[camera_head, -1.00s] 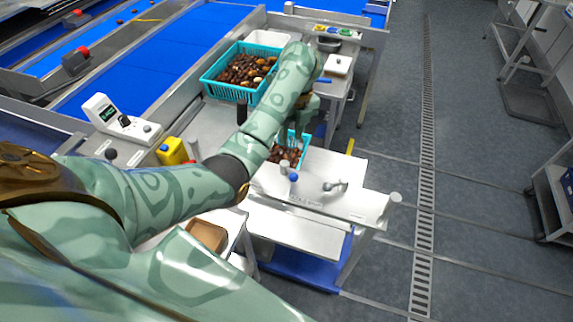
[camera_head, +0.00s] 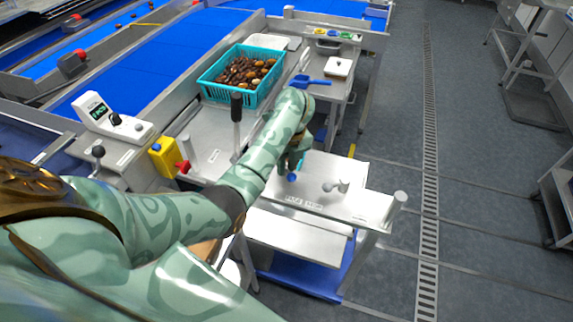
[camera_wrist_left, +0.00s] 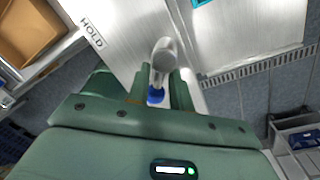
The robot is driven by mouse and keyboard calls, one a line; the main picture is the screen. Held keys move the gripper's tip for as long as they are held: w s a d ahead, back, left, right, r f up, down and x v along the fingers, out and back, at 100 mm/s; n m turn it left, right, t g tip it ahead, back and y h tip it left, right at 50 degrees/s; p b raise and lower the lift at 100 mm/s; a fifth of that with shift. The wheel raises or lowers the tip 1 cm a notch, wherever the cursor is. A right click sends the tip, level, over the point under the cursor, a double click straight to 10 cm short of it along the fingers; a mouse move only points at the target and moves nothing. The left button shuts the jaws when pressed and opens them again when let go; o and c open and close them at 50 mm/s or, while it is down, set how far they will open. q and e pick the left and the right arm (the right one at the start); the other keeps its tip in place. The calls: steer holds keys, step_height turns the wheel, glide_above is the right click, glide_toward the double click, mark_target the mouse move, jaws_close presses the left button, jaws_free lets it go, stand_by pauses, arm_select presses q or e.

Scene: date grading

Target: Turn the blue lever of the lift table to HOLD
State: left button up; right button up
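The lift table (camera_head: 325,203) has a pale metal top at the picture's middle right. Its lever's blue knob (camera_head: 292,177) shows at the near left part of the top, by small printed labels. In the left wrist view the blue knob (camera_wrist_left: 155,96) lies between the fingers of my left gripper (camera_wrist_left: 161,88), at the end of a grey lever body (camera_wrist_left: 163,52). The fingers stand apart; contact with the knob cannot be told. The HOLD label (camera_wrist_left: 91,32) is off to the left of the lever. In the head view my left gripper (camera_head: 291,166) is at the knob. My right gripper is not seen.
A teal basket of dates (camera_head: 240,74) stands behind on the bench. A black-handled upright lever (camera_head: 236,108) and a yellow box with a red knob (camera_head: 168,157) stand left of my arm. A grey fitting (camera_head: 337,187) sits right of the blue knob.

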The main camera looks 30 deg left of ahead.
arm_select(q)
jaws_close()
steer(key=shift+s+r+m+p, duration=0.1)
steer(key=shift+m+p, duration=0.3)
steer(key=shift+m, duration=0.1)
steer(key=m+p, duration=0.1)
steer(key=m, duration=0.2)
steer(key=shift+s+a+p, duration=0.1)
steer(key=shift+s+p, duration=0.15)
steer(key=shift+p, duration=0.15)
steer(key=m+p, duration=0.1)
steer(key=m, duration=0.2)
steer(key=a+m+p, duration=0.1)
steer(key=m, duration=0.1)
steer(key=shift+s+t+y+p, duration=0.25)
steer(key=shift+t+y+p, duration=0.05)
steer(key=m+p, duration=0.1)
steer(key=m, duration=0.2)
steer(key=a+m+p, duration=0.1)
steer(key=m, duration=0.1)
steer(key=shift+m+t, duration=0.3)
steer(key=shift+m, duration=0.1)
steer(key=shift+w+a+m+t+p, duration=0.2)
steer(key=shift+m+p, duration=0.35)
steer(key=shift+m, duration=0.7)
steer(key=shift+s+a+m+t+p, duration=0.1)
steer(key=shift+a+m+p, duration=0.3)
steer(key=shift+m, duration=0.85)
steer(key=shift+d, duration=0.1)
